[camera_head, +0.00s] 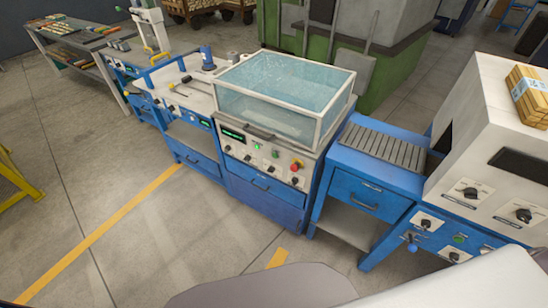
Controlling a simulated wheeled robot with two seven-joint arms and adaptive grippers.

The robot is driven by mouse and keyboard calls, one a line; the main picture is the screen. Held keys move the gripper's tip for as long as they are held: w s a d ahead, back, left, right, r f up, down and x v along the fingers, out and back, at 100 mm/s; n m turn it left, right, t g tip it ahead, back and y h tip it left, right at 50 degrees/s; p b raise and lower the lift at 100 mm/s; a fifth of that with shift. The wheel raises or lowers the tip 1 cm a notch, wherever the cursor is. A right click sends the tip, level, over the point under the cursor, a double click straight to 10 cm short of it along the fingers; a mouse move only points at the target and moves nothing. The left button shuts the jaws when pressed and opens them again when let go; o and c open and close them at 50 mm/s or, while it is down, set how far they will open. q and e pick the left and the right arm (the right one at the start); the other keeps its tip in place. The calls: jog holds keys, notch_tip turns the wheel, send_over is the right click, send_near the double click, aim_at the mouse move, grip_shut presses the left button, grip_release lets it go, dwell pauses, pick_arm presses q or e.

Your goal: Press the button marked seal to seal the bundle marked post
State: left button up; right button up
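A banded bundle of yellow-brown wood pieces (530,97) sits on top of the white box-shaped machine (490,130) at the right edge; any marking on it is too small to read. A green button (459,239) shows on the blue control panel under that machine, beside black knobs. The middle blue machine has a panel with green buttons (257,147) and a red button (296,166). No label is legible, so I cannot tell which button is marked seal. Neither of my grippers is in view.
A slatted roller conveyor (386,147) on a blue stand leads into the white machine's dark opening. A clear-covered tank (285,90) tops the middle machine. A blue workbench (185,95) stands to its left. The grey floor (130,220) in front is clear, with yellow lines.

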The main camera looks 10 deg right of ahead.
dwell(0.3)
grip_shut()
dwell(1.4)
